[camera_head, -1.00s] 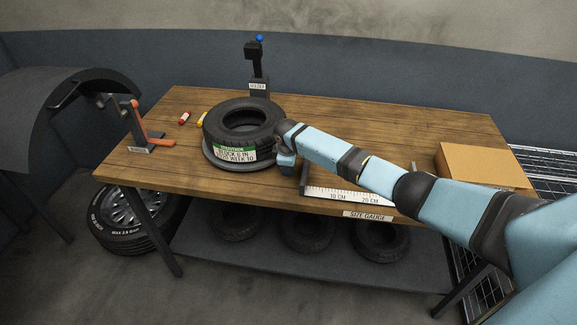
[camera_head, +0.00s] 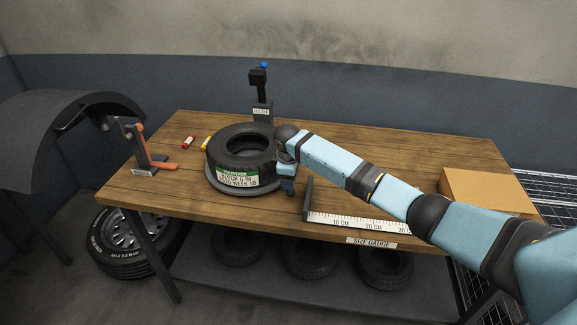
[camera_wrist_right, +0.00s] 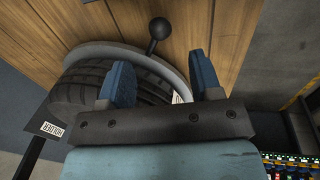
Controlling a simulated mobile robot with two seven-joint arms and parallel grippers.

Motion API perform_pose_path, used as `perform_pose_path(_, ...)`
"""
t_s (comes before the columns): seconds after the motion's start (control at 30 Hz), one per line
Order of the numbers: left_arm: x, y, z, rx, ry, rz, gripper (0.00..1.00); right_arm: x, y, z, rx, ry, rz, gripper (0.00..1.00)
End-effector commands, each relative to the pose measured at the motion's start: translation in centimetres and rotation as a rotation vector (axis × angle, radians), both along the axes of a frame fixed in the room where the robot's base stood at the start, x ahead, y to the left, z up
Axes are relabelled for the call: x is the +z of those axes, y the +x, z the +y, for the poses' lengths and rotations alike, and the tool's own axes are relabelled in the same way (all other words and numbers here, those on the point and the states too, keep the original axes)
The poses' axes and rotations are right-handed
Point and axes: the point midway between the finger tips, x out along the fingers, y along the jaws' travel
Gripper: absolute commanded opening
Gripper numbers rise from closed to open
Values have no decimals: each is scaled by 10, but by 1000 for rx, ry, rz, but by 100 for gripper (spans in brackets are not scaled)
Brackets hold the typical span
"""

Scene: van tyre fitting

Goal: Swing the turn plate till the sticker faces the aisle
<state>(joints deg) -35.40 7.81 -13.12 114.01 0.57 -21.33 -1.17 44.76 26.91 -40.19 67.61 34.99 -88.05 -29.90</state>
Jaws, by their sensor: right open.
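A black tyre (camera_head: 240,140) lies flat on the grey turn plate (camera_head: 243,191) on the bench. Its green and white sticker (camera_head: 238,179) is on the front side wall, towards the near edge of the bench. The tyre (camera_wrist_right: 80,88) and the plate's rim (camera_wrist_right: 100,50) also show in the right wrist view. A black ball knob (camera_wrist_right: 158,28) on a short stem stands at the rim, beyond the fingertips. My right gripper (camera_head: 288,188) is open at the right side of the plate. My left gripper is out of view.
A ruler gauge (camera_head: 355,223) lies right of the plate and a cardboard box (camera_head: 487,192) stands farther right. A post with a blue ball (camera_head: 260,92) stands behind the tyre. An orange-handled tool (camera_head: 150,158) is at the left. Several tyres (camera_head: 309,257) lie below.

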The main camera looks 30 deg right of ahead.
Motion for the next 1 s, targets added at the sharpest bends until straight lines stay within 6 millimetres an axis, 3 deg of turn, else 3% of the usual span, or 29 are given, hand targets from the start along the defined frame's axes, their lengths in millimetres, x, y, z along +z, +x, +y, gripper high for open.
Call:
perform_pose_path(0.2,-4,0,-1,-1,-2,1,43,41,-6,6,2,-1,-3,59)
perform_pose_path(0.4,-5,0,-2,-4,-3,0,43,59,-8,8,1,-1,-1,59)
perform_pose_path(1.0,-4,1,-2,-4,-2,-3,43,56,-12,12,4,2,1,59)
